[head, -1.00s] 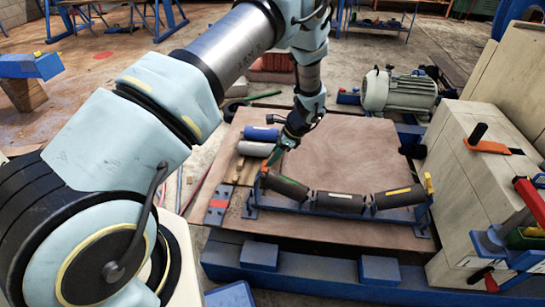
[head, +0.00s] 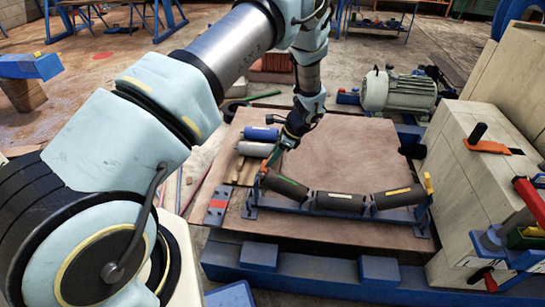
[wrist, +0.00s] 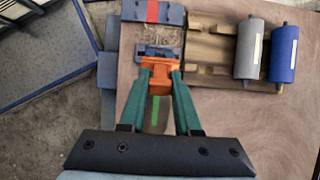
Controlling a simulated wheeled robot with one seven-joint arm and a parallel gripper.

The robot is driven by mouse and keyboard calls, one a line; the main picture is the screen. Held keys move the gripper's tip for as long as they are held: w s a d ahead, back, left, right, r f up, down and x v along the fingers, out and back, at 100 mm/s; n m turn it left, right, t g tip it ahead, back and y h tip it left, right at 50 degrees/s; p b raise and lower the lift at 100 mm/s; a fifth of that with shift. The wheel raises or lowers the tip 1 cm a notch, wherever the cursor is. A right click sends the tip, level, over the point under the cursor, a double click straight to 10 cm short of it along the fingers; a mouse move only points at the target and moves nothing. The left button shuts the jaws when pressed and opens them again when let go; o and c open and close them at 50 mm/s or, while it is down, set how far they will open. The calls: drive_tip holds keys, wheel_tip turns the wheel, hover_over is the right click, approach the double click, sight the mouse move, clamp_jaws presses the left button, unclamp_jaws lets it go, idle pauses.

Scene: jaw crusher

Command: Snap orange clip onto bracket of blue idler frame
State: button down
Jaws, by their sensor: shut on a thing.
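The blue idler frame (head: 335,208) lies on the wooden board and carries three dark rollers (head: 340,201). My gripper (head: 270,162) is over the frame's left end, pointing down. In the wrist view my gripper (wrist: 160,78) has its green fingers shut on the orange clip (wrist: 159,74). The clip is right at the blue end bracket (wrist: 153,52); whether it is seated or only touching I cannot tell. A roller with a green stripe (wrist: 155,112) shows between the fingers. A yellow-orange clip (head: 428,183) stands on the frame's right end.
A blue roller (head: 262,133) and a grey roller (head: 256,149) lie on wooden strips behind the frame's left end. A blue plate with a red stripe (head: 216,205) is at the board's left edge. A motor (head: 397,91) stands behind right. The board's middle is clear.

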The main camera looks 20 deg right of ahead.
drive_tip(key=shift+b+x, duration=0.5)
drive_tip(key=shift+x, duration=0.5)
drive_tip(key=c, duration=0.5)
unclamp_jaws()
drive_tip(key=shift+c, duration=0.2)
drive_tip(key=shift+r, duration=0.1)
drive_tip(key=b+v, duration=0.1)
drive_tip(key=v, duration=0.9)
drive_tip(key=shift+d+r, duration=0.2)
drive_tip(key=shift+s, duration=0.1)
